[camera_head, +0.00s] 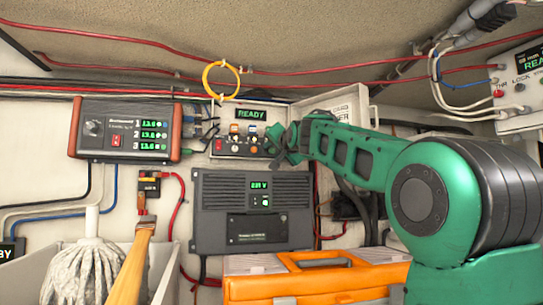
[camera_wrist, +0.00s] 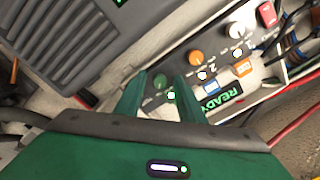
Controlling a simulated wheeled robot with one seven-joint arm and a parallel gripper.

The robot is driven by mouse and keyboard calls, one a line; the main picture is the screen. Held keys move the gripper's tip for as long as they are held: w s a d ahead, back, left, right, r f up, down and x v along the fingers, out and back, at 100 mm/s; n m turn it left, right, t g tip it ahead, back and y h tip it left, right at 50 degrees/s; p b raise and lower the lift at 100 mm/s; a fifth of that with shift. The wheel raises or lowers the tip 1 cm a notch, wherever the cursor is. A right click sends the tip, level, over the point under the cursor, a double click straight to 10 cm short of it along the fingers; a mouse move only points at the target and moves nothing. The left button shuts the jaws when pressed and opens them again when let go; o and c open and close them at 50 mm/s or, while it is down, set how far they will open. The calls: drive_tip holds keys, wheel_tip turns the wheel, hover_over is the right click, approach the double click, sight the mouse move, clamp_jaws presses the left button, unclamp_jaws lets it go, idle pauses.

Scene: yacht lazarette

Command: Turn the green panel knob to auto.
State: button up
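The control panel (camera_head: 233,147) is on the wall in the head view, under a green READY display (camera_head: 251,114). In the wrist view the green knob (camera_wrist: 160,82) shows in the gap between my gripper's two green fingers. A lit green indicator (camera_wrist: 171,96) is beside it. My gripper (camera_wrist: 163,79) is open, with one finger on each side of the knob in this view. I cannot tell whether either finger touches it. In the head view my gripper (camera_head: 285,146) is at the panel's right end and hides the green knob. The knob's pointer is too small to read.
An orange knob (camera_wrist: 196,58), a white knob (camera_wrist: 236,30) and a red switch (camera_wrist: 267,14) are on the same panel. A grey ribbed unit (camera_head: 252,190) is below it. A mop (camera_head: 88,262) and an orange toolbox (camera_head: 318,277) stand in front.

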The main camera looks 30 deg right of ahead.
clamp_jaws()
drive_tip(key=shift+n, duration=0.3)
drive_tip(key=n, duration=0.8)
idle(0.6)
